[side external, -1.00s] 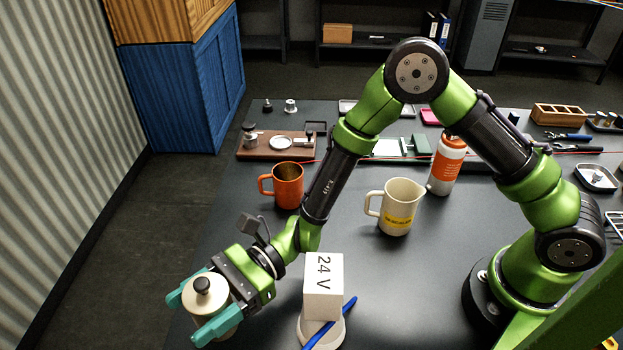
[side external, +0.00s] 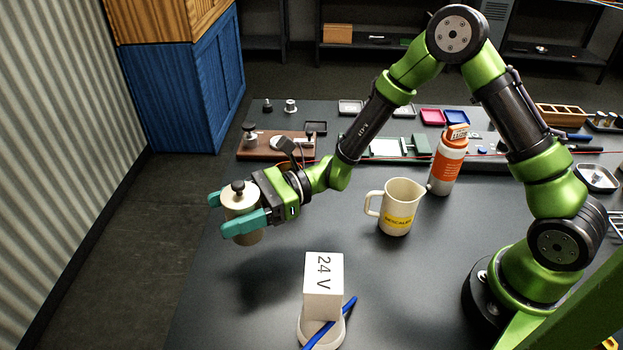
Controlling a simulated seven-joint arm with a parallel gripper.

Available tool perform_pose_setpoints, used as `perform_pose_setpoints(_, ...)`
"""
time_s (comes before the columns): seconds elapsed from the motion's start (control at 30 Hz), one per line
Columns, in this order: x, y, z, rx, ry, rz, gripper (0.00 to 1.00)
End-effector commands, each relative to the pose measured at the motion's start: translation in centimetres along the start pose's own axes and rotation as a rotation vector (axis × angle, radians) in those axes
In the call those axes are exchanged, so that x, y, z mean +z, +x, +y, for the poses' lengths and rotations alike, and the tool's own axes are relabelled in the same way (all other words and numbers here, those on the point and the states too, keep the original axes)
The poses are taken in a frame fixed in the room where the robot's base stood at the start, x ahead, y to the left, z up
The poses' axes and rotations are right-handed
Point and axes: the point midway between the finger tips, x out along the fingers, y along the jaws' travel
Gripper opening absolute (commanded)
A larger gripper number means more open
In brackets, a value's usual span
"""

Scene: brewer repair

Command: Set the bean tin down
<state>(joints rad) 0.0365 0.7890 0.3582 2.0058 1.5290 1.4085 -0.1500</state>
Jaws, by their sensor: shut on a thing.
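The bean tin (side external: 239,203) is a cream cylinder with a dark knob on its lid. My gripper (side external: 226,213) is shut on it, with one teal finger on each side of its body. The tin looks upright, and a shadow on the bench (side external: 400,290) below suggests it is held above the surface, near the left edge. Its lower part is partly covered by the near finger.
A cream jug (side external: 400,208) and an orange-and-white bottle (side external: 448,165) stand to the right. A brown board (side external: 262,150) lies behind my gripper. The front left bench is clear.

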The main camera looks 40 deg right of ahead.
Motion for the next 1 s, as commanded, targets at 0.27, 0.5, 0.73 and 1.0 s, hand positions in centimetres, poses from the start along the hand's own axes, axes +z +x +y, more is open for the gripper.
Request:
perform_pose_setpoints(0.27, -3.5, 0.1, 0.0, 0.0, 0.001, -0.002, 0.3)
perform_pose_setpoints(0.5, -6.8, 0.1, 0.0, 0.0, 0.001, -0.002, 0.3)
perform_pose_setpoints(0.73, -7.2, 0.1, 0.0, 0.0, -0.002, -0.003, 0.3)
perform_pose_setpoints(1.0, -7.5, 0.1, 0.0, 0.0, -0.001, -0.001, 0.75)
